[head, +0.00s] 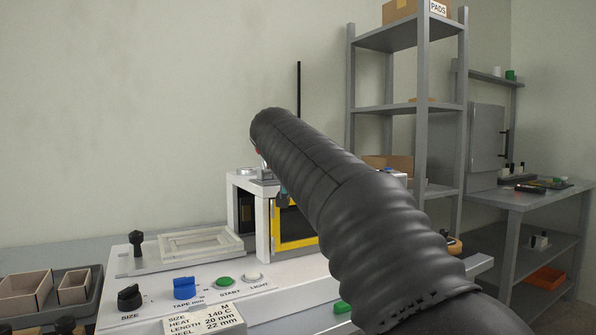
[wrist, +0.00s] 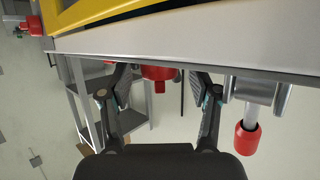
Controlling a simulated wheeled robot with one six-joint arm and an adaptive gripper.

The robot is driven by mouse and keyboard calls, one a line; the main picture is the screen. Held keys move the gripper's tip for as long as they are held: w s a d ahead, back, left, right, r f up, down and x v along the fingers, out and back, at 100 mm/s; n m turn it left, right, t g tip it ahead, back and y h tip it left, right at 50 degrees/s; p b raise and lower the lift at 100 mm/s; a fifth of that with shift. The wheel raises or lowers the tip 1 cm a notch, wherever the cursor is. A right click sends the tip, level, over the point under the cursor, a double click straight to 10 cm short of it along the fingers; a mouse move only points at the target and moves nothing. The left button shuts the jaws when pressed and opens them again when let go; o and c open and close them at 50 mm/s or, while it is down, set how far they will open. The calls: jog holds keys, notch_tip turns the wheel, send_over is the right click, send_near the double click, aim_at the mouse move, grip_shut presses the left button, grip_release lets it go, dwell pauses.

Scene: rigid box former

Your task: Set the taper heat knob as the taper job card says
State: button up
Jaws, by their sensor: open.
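The job card (head: 205,322) at the front of the white machine panel reads SIZE M, HEAT 140 C, LENGTH 20 mm, HEEL 22 mm. In the wrist view my gripper (wrist: 165,80) is open. A red knob-like part (wrist: 158,73) with a small stub shows between its fingers, below a pale machine edge; I cannot tell whether the fingers touch it. No heat label or scale is readable there, so I cannot tell whether it is the taper heat knob. In the head view my dark-sleeved arm hides most of my gripper and the machine's right side.
A red-ended lever on a metal shaft (wrist: 247,138) is close right of my fingers. The panel carries a black SIZE knob (head: 130,298), blue TAPE knob (head: 185,288), green START button (head: 225,282) and white LIGHT button (head: 253,277). A yellow-framed door (head: 297,243) stands behind. Shelving (head: 357,110) is behind right.

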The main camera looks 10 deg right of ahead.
jog(key=v, duration=1.2)
jog(key=shift+f, duration=0.1)
jog(key=s+d+f+n+g+y, duration=0.1)
jog(key=s+f+g, duration=0.1)
jog(key=s+f, duration=0.8)
jog(key=s+d+f+n+g+y, duration=0.2)
jog(key=s+f, duration=0.7)
jog(key=f, duration=0.8)
jog(key=s+d+f+n+g+y, duration=0.1)
jog(key=s+f+g+y, duration=0.1)
jog(key=s+f, duration=0.8)
notch_tip(320, 180, down, 4)
jog(key=shift+s+d+r+g, duration=0.1)
jog(key=shift+s+d+g, duration=0.3)
